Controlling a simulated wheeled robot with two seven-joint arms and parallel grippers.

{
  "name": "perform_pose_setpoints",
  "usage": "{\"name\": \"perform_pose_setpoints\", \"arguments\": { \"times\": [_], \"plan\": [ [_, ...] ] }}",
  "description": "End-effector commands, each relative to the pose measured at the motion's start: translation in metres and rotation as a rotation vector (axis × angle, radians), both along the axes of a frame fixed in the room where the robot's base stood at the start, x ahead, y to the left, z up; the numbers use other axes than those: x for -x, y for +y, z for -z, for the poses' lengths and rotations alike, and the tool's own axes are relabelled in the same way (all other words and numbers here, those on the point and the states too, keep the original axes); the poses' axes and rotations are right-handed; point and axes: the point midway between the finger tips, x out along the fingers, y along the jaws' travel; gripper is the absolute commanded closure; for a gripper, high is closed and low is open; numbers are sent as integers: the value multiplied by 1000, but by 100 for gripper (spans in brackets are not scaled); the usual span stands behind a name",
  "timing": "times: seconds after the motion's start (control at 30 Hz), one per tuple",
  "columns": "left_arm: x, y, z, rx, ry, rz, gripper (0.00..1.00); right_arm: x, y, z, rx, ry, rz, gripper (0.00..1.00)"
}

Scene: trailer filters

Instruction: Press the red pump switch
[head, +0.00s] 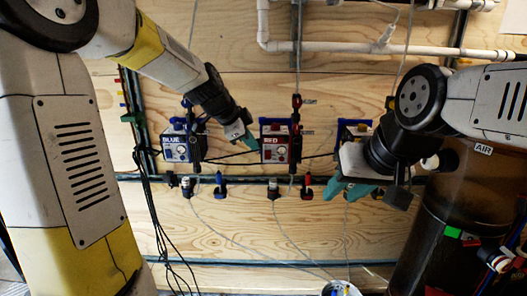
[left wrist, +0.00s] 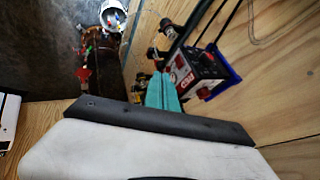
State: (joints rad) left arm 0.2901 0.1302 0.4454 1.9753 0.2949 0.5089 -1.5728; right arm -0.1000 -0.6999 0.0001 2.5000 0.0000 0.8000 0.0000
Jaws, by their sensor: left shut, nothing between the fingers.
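The red pump box (head: 276,141), labelled RED, is mounted on the plywood wall near the middle of the head view. It also shows in the left wrist view (left wrist: 210,66), tilted, with its red label and a small red part (left wrist: 204,93) on its face. I cannot tell for sure whether that part is the switch. My left gripper (head: 252,143) is shut and empty, its teal tips just left of the red box's face. Its fingers also show in the left wrist view (left wrist: 163,94); contact cannot be told. My right gripper (head: 348,190) is open and empty, below and right of the red box.
A blue box (head: 176,147) labelled BLUE is left of the red one. Another blue-edged box (head: 352,130) is partly hidden behind my right arm. Thin hoses and cables hang below. White pipes (head: 340,47) run above. A dark tank (head: 445,225) labelled AIR stands at right.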

Motion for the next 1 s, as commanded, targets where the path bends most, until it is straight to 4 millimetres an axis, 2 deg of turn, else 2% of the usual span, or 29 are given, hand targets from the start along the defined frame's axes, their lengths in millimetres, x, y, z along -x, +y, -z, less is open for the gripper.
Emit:
{"name": "perform_pose_setpoints", "arguments": {
  "times": [0.17,0.57,0.7,0.8,1.0],
  "plan": [
    [-9,-9,16,1,4,3,100,0,0,0,0,0,0,64],
    [-49,-42,81,0,4,3,100,0,0,0,0,0,0,64],
    [-73,-40,74,0,-2,0,100,0,0,0,0,0,0,64],
    [-82,-39,73,0,0,-1,100,0,0,0,0,0,0,64],
    [-88,-39,71,0,-1,0,100,0,0,0,0,0,0,64]
  ]
}}
